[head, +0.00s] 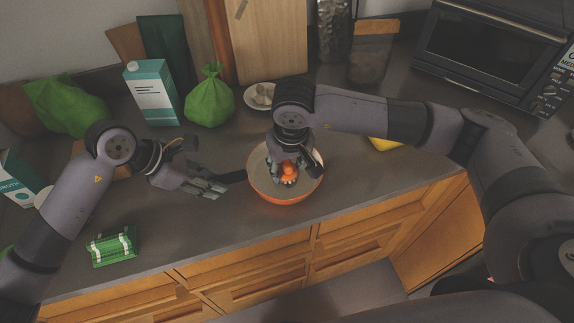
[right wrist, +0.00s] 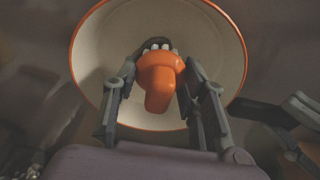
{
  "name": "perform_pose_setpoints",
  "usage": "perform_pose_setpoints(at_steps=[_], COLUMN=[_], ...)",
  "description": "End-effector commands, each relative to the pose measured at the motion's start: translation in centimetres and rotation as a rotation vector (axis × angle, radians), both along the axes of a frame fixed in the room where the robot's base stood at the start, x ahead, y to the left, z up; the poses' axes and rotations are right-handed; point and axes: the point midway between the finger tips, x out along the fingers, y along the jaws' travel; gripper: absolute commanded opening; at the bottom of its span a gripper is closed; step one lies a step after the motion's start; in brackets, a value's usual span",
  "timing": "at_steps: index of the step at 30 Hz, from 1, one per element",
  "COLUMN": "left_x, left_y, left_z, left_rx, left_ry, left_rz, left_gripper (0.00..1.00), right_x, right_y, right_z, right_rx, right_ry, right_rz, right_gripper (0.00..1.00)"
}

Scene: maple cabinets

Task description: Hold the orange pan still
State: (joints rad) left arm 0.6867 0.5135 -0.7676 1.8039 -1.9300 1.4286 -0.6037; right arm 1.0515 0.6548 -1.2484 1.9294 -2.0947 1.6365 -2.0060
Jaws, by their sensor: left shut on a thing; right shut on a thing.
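The orange pan (head: 282,200) stands on the grey counter near its front edge. It has a cream inside and an orange rim, and fills the upper part of the right wrist view (right wrist: 105,50). Its dark handle (head: 236,176) points left. My left gripper (head: 221,186) is shut on that handle. My right gripper (head: 290,172) points down into the pan. It is shut on an orange brush-like tool (right wrist: 160,82) with a dark head and white tufts at its far end. I cannot tell whether the tool touches the pan's bottom.
A teal and white carton (head: 154,95), a green bag (head: 209,98) and a small plate (head: 258,96) stand behind. A green packet (head: 113,246) lies at the left front. An oven (head: 489,52) is at the back right. Counter between packet and pan is clear.

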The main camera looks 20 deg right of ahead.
Motion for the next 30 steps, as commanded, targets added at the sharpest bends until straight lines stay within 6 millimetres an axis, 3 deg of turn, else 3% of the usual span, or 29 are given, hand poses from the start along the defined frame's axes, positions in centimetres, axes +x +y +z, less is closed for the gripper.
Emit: perform_pose_setpoints(at_steps=[30], left_x=[0.0], left_y=[0.0], left_z=[0.0], left_rx=[0.001], left_ry=[0.0], left_rz=[-0.001], left_gripper=[0.0], right_x=[0.0], right_y=[0.0], right_z=[-1.9], right_rx=[0.0], right_ry=[0.0], right_rz=[0.0], right_gripper=[0.17])
